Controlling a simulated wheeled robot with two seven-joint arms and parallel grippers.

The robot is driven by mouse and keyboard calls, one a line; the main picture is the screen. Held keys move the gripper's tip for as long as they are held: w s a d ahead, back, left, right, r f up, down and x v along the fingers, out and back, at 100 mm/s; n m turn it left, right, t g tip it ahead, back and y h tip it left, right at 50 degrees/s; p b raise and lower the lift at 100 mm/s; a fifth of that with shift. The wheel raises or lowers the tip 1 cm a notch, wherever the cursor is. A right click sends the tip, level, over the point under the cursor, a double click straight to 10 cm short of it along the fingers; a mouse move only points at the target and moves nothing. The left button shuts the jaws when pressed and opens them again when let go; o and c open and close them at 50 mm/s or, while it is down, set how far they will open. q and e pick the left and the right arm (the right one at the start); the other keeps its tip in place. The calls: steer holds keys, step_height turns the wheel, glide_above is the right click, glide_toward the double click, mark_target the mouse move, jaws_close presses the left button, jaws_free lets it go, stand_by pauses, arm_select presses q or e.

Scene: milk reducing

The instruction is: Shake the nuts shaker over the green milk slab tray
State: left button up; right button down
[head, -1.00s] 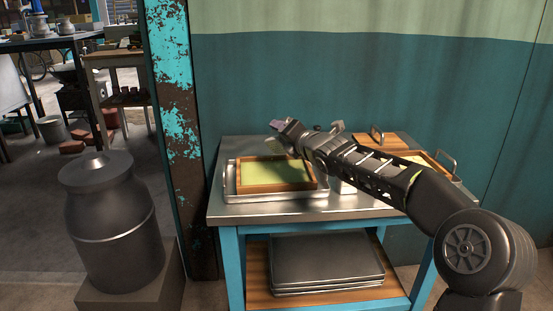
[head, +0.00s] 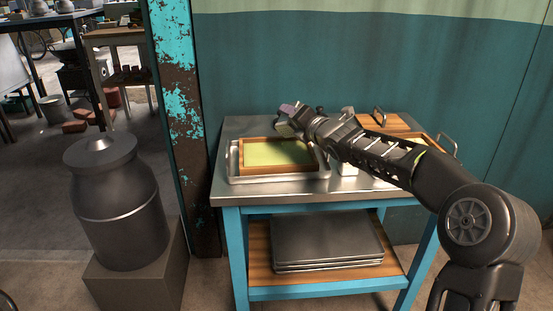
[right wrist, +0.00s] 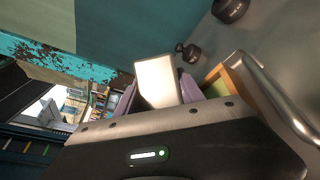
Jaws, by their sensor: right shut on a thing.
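The green milk slab (head: 282,152) lies in a wooden frame on a metal tray (head: 234,172) at the left of the table. My right gripper (head: 287,113) is above the back right part of that tray, its arm reaching in from the right. In the right wrist view, the purple fingers of my right gripper (right wrist: 157,92) are shut on a pale, box-shaped shaker (right wrist: 157,80). The shaker is hard to make out in the head view. The wooden frame edge (right wrist: 252,82) and a tray handle show right of it. My left gripper is out of view.
A second wooden-framed tray with metal handles (head: 447,145) stands at the table's right, partly behind my arm. Small dark-topped items (right wrist: 187,53) stand on the metal tabletop (head: 235,193). A large dark milk can (head: 118,205) stands left of the table.

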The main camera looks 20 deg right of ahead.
mark_target(296, 104)
steer(key=r+p, duration=0.1)
steer(key=p, duration=0.1)
steer(key=r+p, duration=0.2)
steer(key=shift+s+d+r, duration=0.1)
steer(key=shift+d+r, duration=0.15)
steer(key=shift+d, duration=0.15)
steer(key=shift+d+f+b, duration=0.25)
steer(key=shift+f+b, duration=0.4)
steer(key=shift+f, duration=0.3)
steer(key=shift+d+f+b, duration=0.2)
steer(key=shift+f+b, duration=0.4)
steer(key=shift+f, duration=0.3)
steer(key=shift+r, duration=0.15)
step_height(296, 104, up, 3)
steer(key=p, duration=0.3)
steer(key=shift+r, duration=0.15)
steer(key=shift+f, duration=0.2)
